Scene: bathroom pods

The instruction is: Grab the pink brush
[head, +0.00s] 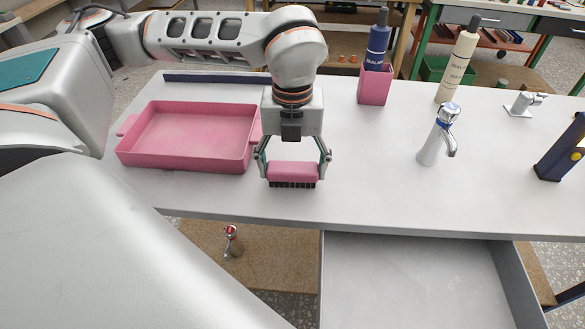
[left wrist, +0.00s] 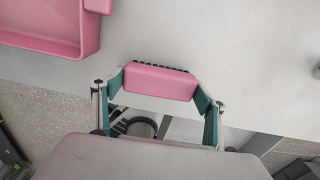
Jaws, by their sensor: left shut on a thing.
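The pink brush (head: 293,172) has a pink block on top and dark bristles below. It is between the fingers of my left gripper (head: 294,166), which is shut on its two ends. The brush is at the white counter's front part, bristles down; I cannot tell whether they touch the surface. In the left wrist view the brush (left wrist: 160,82) spans the gap between the green-padded fingers of my left gripper (left wrist: 158,92). My right gripper is in neither view.
A pink tray (head: 190,140) lies left of the brush. A pink holder (head: 374,88) with a blue sealant tube (head: 377,45), a cream tube (head: 457,62) and a chrome tap (head: 438,135) stand to the right. An open grey drawer (head: 420,280) is below. The counter between brush and tap is clear.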

